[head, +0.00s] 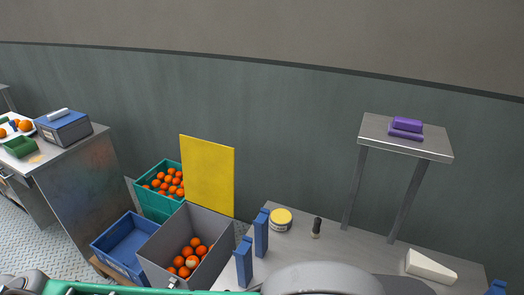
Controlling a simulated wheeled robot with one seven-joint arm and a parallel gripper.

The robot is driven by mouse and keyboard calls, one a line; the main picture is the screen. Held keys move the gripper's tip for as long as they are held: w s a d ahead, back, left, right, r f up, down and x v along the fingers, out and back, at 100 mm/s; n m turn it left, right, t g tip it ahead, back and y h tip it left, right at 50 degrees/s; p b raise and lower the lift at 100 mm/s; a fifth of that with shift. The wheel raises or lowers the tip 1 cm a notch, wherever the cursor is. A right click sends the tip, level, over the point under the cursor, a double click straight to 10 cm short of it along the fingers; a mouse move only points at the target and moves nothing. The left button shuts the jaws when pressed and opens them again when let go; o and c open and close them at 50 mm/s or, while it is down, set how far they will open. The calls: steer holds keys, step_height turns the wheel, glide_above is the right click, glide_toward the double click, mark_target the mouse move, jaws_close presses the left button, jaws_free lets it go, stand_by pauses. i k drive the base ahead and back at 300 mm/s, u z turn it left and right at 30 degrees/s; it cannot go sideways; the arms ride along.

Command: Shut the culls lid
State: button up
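A yellow lid (207,175) stands upright, raised at the back of a grey bin (160,258). The bin is open at the top, and several oranges (191,257) lie inside it. The lid's lower edge meets the bin's back rim. My gripper is not in view. A grey rounded shape (322,279) at the bottom edge looks like part of my arm, but I cannot tell for sure.
A teal crate of oranges (157,205) stands behind the bin, and an empty blue crate (125,243) stands left of it. Blue posts (261,233) stand close on the bin's right. A yellow-topped tub (281,219) and a raised metal stand (405,137) are further right.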

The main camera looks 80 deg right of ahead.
mark_target(209, 167)
steer(key=k, duration=0.6)
steer(key=z, duration=1.6)
steer(key=i, duration=0.5)
steer(key=z, duration=0.05)
